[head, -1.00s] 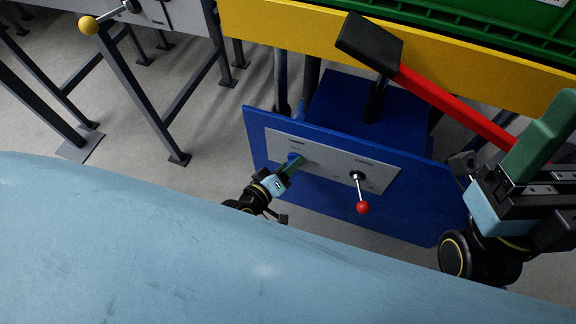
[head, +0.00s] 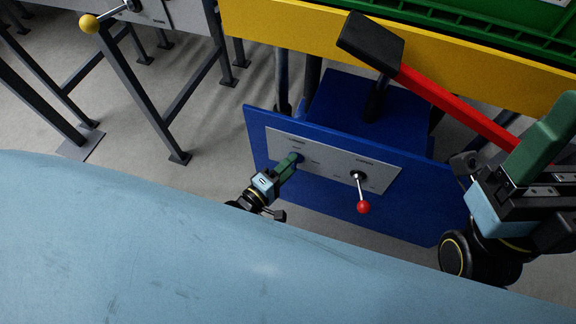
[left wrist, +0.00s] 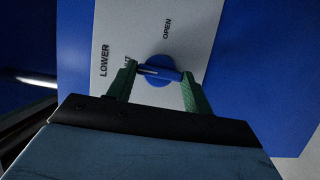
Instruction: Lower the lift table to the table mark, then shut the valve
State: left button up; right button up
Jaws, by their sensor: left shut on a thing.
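A blue valve knob (left wrist: 160,72) sits on a grey panel plate (head: 329,160) on a blue board. The left wrist view shows "LOWER" and "OPEN" printed there, and a label ending in "UT" partly hidden by a finger. The knob's white line lies toward that hidden label. My left gripper (head: 290,163) is shut on the knob, a green finger (left wrist: 119,82) on each side. My right gripper (head: 540,140) is at the right edge, beside a red bar; its opening is unclear. A yellow beam (head: 300,31) with green structure (head: 420,15) is above; I cannot identify the table mark.
A red-balled lever (head: 363,207) hangs on the same plate, right of the knob. The red bar (head: 460,108) with a black block (head: 370,42) crosses above the panel. A yellow-balled lever (head: 89,23) and grey-legged stands are at left. My light-blue body fills the foreground.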

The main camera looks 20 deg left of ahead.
dwell(0.5)
pick_arm(q)
jog(key=o, duration=1)
jog(key=shift+r, duration=0.1)
